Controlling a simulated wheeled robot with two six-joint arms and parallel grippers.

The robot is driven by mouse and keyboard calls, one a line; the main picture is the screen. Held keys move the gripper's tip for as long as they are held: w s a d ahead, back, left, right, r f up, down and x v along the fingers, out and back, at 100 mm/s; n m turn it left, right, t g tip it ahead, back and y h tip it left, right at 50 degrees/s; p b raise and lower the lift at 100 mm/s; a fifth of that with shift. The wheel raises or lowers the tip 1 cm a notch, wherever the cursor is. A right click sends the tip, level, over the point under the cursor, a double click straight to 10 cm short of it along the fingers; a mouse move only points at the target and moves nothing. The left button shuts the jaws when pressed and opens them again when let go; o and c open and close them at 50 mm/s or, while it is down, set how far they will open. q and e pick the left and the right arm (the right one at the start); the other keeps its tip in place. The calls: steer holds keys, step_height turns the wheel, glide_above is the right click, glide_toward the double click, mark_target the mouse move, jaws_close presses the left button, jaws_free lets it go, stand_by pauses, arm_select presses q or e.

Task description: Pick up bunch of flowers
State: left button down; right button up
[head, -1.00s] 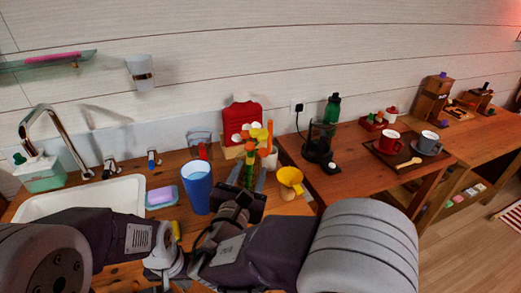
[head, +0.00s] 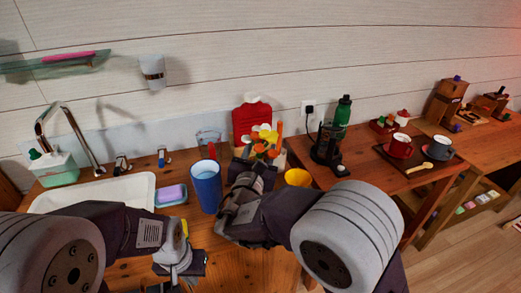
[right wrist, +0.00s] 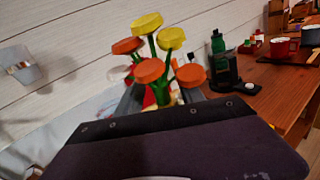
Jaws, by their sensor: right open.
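In the right wrist view, the flower heads (right wrist: 157,50) rise above the wrist, and the open fingers (right wrist: 162,98) show on either side of the stems. Whether they touch the stems is hidden. My left gripper (head: 180,268) is low over the counter's front, away from the flowers; its jaws are unclear.
A blue cup (head: 206,188) stands just left of my right gripper. A yellow cup (head: 298,177) is close on its right. The white sink (head: 95,193) and a soap dish (head: 171,197) are at left. A black coffee maker (head: 328,148) stands at right.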

steer(key=shift+s, duration=0.1)
steer(key=shift+c, duration=0.9)
jaws_close()
